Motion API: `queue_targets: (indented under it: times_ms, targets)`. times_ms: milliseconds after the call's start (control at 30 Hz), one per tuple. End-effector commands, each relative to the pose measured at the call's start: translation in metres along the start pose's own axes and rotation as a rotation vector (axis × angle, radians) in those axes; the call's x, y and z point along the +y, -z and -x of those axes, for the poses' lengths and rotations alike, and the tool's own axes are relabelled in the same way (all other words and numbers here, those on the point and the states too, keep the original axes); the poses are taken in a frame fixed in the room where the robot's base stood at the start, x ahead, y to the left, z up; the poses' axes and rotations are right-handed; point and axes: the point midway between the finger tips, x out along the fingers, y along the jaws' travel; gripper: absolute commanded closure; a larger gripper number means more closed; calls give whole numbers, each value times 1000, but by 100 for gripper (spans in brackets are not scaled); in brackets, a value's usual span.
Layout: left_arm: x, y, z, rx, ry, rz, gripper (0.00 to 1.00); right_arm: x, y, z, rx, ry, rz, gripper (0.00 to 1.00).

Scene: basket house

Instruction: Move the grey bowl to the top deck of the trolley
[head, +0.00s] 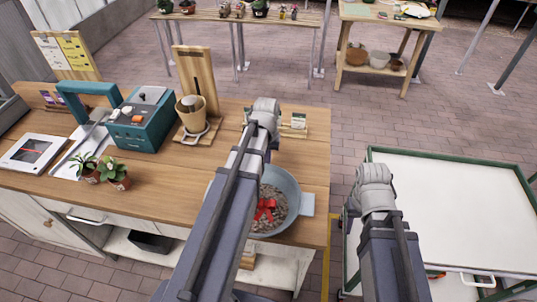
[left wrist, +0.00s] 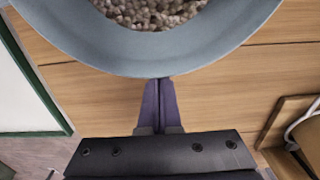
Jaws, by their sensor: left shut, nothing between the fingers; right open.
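The grey bowl (head: 291,193) stands on the wooden worktop near its right end, holding brown pebbles and a red item. A tab sticks out on its right. My left arm crosses in front of it and hides its left part. My left gripper (head: 263,118) is over the worktop beyond the bowl; in the left wrist view its fingers (left wrist: 160,92) are shut and empty, tips close to the bowl's rim (left wrist: 150,58). I cannot tell if they touch. The trolley's top deck (head: 455,195) is white, green-edged and bare. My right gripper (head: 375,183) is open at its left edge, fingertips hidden.
On the worktop (head: 150,185) are a teal machine (head: 140,120), a wooden stand with a pot (head: 196,108), and small potted plants (head: 113,174). A small card box (head: 298,121) is beyond the bowl. A narrow floor gap separates worktop and trolley.

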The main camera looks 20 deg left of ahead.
Motion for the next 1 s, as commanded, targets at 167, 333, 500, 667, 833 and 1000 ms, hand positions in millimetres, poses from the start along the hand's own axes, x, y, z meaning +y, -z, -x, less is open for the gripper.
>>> queue_targets:
  times_ms: [167, 333, 500, 667, 833, 1000]
  targets:
    - [0, -38, 0, -3, 0, 0, 100, 0, 0, 0, 0, 0, 0, 55]
    - [0, -48, 0, -3, 0, 0, 100, 0, 0, 0, 0, 0, 0, 55]
    - [0, -46, 0, -2, 0, 0, 100, 0, 0, 0, 0, 0, 0, 55]
    - [0, -45, 0, -2, 0, 0, 100, 0, 0, 0, 0, 0, 0, 55]
    - [1, -37, 0, -1, 0, 0, 100, 0, 0, 0, 0, 0, 0, 55]
    - [3, -16, 0, -2, 0, -1, 100, 0, 0, 0, 0, 0, 0, 55]
